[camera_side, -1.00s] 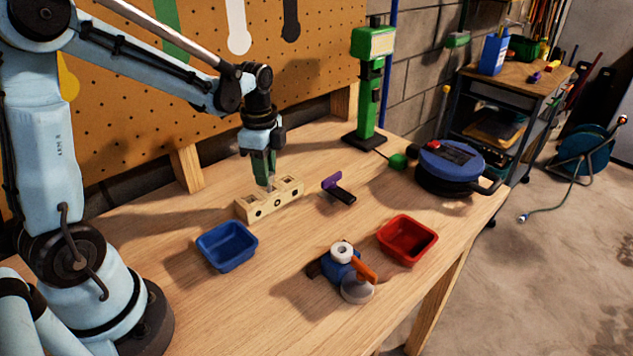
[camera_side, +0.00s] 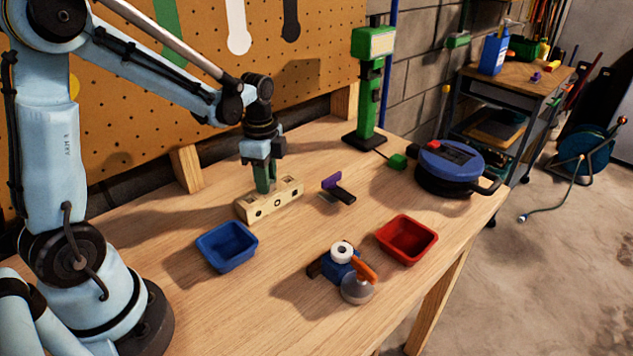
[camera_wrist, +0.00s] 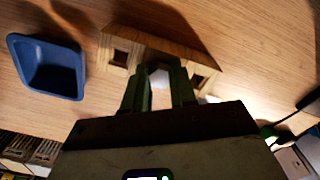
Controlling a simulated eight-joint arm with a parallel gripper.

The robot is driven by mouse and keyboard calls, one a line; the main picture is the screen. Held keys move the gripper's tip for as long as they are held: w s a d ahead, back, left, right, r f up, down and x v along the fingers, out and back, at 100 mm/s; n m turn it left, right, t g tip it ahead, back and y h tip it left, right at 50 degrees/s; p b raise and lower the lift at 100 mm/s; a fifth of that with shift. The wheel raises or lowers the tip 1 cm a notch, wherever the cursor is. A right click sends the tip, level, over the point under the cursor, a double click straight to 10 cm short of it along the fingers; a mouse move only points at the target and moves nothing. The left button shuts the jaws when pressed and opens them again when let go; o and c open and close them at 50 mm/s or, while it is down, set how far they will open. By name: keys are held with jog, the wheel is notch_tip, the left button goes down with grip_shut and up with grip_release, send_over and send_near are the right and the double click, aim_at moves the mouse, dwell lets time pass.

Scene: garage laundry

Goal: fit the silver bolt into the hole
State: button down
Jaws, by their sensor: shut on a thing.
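The pale wooden block (camera_side: 283,201) with holes stands on the workbench below my gripper (camera_side: 264,190). In the wrist view the block (camera_wrist: 172,47) shows a square opening toward each end. My gripper (camera_wrist: 160,88) is shut on the silver bolt (camera_wrist: 158,77), whose pale head shows between the green fingers over the block's middle. The fingertips are right at the block's top in the side view. The bolt's shank is hidden there, so I cannot tell how deep it sits in a hole.
A blue bin (camera_side: 227,246) stands in front of the block. A purple and black clamp-like tool (camera_side: 338,190) lies to its right. A red bin (camera_side: 406,239), a blue and orange tool (camera_side: 345,267) and a round blue-topped device (camera_side: 449,165) stand farther right. Bare bench lies between them.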

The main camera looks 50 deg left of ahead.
jog(key=c, duration=0.8)
grip_release()
notch_tip(320, 180, up, 12)
jog(key=shift+r, duration=0.1)
jog(key=s+d+f+n+t, duration=0.1)
jog(key=s+d+n+t, duration=0.1)
jog(key=d+n, duration=0.1)
jog(key=s+d+f+n+t, duration=0.1)
jog(key=s+d+n+t, duration=0.1)
jog(key=n, duration=0.3)
jog(key=s+d+f+n+t, duration=0.1)
jog(key=s+d+n+t, duration=0.1)
jog(key=d+n+t, duration=0.1)
jog(key=shift+s+d+n, duration=0.4)
jog(key=shift+d+n, duration=0.1)
jog(key=shift+d, duration=0.2)
